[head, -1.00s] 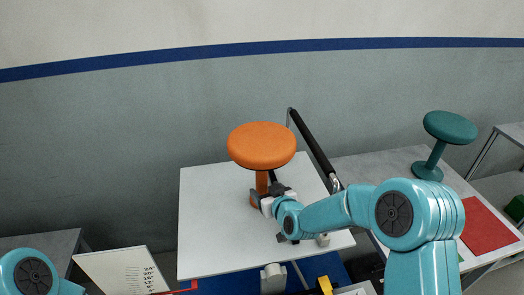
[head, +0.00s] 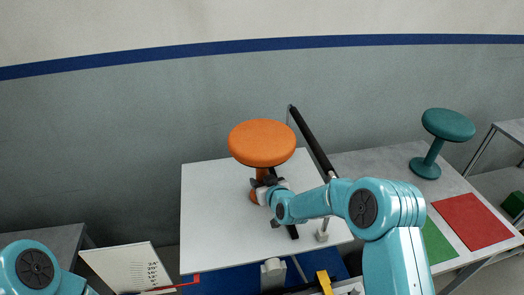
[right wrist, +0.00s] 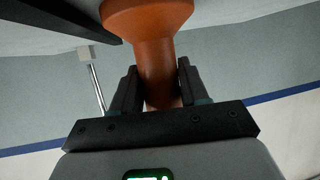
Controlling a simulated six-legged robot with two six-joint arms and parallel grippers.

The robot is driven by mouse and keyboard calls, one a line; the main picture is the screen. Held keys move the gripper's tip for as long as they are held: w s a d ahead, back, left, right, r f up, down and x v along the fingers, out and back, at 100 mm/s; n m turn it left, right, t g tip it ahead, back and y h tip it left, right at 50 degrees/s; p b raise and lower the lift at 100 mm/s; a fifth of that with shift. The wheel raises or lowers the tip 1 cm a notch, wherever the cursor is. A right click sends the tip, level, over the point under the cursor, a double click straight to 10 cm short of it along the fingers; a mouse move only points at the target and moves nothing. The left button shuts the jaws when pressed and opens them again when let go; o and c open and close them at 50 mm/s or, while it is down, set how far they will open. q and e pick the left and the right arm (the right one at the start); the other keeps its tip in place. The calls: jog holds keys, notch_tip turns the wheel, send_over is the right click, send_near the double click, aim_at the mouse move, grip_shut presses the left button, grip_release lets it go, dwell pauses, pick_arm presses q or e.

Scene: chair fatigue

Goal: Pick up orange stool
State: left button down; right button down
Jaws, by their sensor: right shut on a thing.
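The orange stool (head: 262,143) stands on the white board in the middle of the head view, with a round padded seat on a narrow stem. My right gripper (head: 266,184) is at the stem below the seat. In the right wrist view the stool's stem (right wrist: 158,65) runs between the two dark fingers of the gripper (right wrist: 155,90), which is shut on it. The stool's foot is partly hidden by the gripper. In the head view only a rounded part of my left arm shows at the lower left; its gripper is out of view.
The white board (head: 215,220) has a black bar (head: 312,142) standing over its right side. A teal stool (head: 448,125) stands on the grey table at right, near a red sheet (head: 472,222) and a green sheet (head: 437,243). A white chart (head: 125,268) is at lower left.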

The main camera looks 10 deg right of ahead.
jog(key=shift+w+r, duration=0.15)
jog(key=shift+r, duration=0.1)
